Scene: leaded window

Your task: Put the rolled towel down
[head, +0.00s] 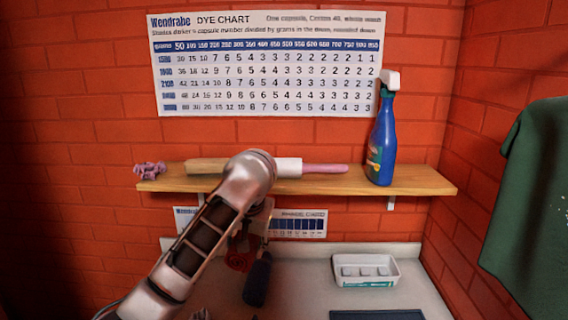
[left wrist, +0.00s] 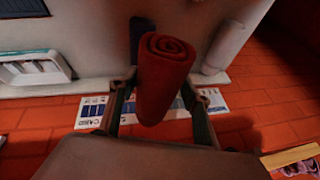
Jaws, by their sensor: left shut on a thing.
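The rolled towel is red with a spiral end. In the left wrist view the rolled towel (left wrist: 165,75) stands between the two fingers of my left gripper (left wrist: 158,100), which is shut on it. In the head view my left gripper (head: 246,236) hangs below the shelf front, mostly hidden behind my own forearm. Part of the red towel (head: 238,261) shows there, above or against the pale counter (head: 310,275). I cannot tell whether its lower end touches the counter. My right gripper is not in view.
A dark blue roll-like object (head: 257,280) is close beside the towel. A white compartment tray (head: 365,282) stands right, with a dark flat item (head: 377,315) in front. Overhead, a wooden shelf (head: 420,183) holds a blue spray bottle (head: 382,140). Counter between roll and tray looks clear.

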